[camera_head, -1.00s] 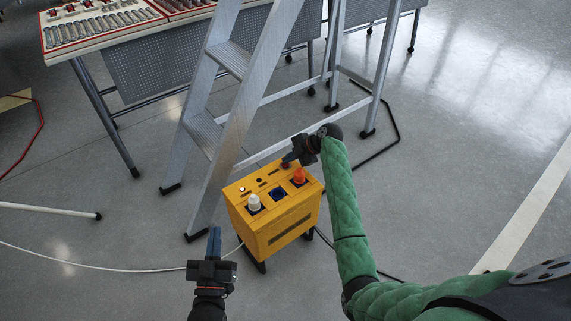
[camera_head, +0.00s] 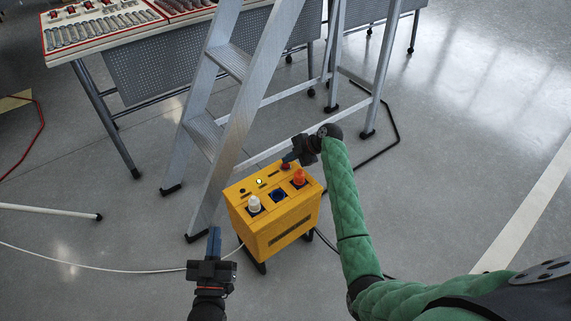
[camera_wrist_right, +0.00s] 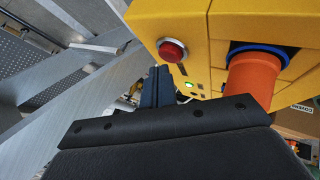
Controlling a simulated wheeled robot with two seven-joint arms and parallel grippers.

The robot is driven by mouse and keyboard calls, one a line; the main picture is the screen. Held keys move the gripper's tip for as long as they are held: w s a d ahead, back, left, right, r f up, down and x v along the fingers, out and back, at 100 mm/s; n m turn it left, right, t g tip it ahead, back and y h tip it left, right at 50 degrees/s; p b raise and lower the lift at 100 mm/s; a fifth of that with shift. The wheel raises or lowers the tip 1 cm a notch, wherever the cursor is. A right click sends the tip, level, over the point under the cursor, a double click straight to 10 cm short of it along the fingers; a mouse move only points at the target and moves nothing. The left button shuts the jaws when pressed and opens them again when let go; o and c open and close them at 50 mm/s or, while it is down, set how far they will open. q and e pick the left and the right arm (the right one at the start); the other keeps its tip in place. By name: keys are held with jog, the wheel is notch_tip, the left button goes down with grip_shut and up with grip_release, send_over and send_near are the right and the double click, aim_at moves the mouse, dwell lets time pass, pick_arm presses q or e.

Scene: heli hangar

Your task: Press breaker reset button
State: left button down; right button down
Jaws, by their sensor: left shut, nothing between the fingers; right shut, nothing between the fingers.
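The breaker box is a yellow case (camera_head: 285,225) standing on the floor, with white, blue and orange sockets or plugs on it. A round red button (camera_wrist_right: 172,50) shows in the right wrist view, near the box's edge. My right gripper (camera_head: 288,161) is shut and empty at the far edge of the box top. Its blue fingers (camera_wrist_right: 157,86) are close beside the red button; I cannot tell if they touch it. A small lamp (camera_head: 259,181) on the box top is lit; a green light (camera_wrist_right: 188,85) shows in the wrist view. My left gripper (camera_head: 214,243) is shut, left of the box.
A metal stepladder (camera_head: 232,110) stands right behind the box, close to my right gripper. A table with a tool tray (camera_head: 100,22) is at the upper left. A white cable (camera_head: 120,267) and a black cable (camera_head: 385,148) lie on the floor. The floor at right is open.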

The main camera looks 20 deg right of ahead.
aim_at(289, 165)
jog(key=shift+r, duration=0.25)
jog(key=shift+r+p, duration=1.8)
jog(key=shift+r, duration=0.7)
